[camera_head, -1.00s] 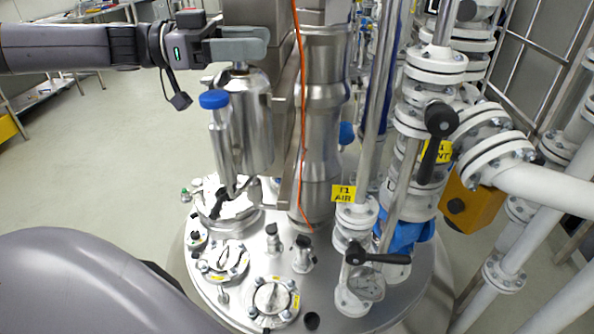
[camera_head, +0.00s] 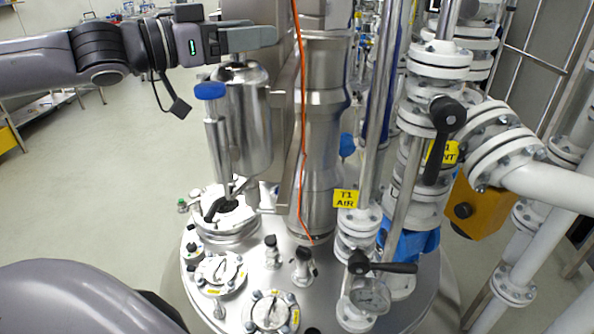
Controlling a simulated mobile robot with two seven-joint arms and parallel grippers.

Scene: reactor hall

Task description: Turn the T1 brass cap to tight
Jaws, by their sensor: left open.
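My left gripper (camera_head: 262,38) comes in from the upper left, held level above a silver cylindrical vessel (camera_head: 246,118) on the T1 reactor. Its jaws are open, seen from the side, with the grey fingers over the vessel's top. I cannot clearly make out a brass cap. Only a small, dark top fitting (camera_head: 237,65) shows just below the fingers, and they hide whatever is above it. I cannot tell whether the fingers touch anything. My right gripper is not in view.
A blue-topped tube (camera_head: 211,92) stands close left of the vessel. A steel column (camera_head: 321,130) and an orange cable (camera_head: 301,120) are right of it. White flanged pipes and black-handled valves (camera_head: 447,113) crowd the right. The left floor is open.

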